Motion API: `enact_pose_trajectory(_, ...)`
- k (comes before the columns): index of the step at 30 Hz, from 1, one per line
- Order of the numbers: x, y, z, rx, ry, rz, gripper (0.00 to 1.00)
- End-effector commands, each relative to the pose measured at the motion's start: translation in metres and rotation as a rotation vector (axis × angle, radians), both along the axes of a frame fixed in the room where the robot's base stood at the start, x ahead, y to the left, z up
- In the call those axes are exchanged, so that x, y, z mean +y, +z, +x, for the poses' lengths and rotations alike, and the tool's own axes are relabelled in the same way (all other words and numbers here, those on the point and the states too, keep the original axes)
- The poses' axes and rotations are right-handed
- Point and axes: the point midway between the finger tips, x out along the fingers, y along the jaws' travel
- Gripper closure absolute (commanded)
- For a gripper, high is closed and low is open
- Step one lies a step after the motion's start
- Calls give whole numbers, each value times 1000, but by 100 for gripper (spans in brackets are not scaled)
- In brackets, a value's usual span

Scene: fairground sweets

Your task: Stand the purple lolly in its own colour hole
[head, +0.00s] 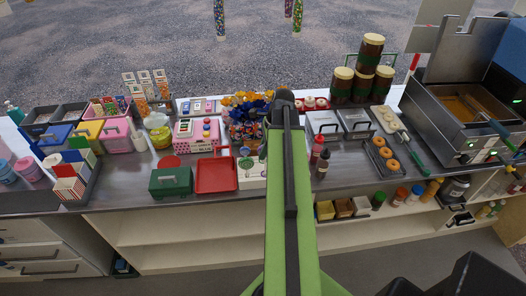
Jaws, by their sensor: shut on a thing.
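My gripper (283,102) is at the far end of my green arm, over the back part of the counter. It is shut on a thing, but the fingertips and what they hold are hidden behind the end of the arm. I cannot make out the purple lolly anywhere for certain. A white block (245,182) with small coloured marks on top stands at the counter's front, just left of my arm. It looks like the lolly stand, partly covered by the arm; its hole colours are too small to tell.
A red tray (230,187) and a green box (171,181) stand left of the white block. The counter is crowded.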

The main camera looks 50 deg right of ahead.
Motion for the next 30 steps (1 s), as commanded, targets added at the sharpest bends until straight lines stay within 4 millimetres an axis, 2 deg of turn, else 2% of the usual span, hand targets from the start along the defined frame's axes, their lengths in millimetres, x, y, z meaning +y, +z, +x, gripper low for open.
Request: enact_pose_trajectory(30,-1,-7,-1,0,-2,0,100)
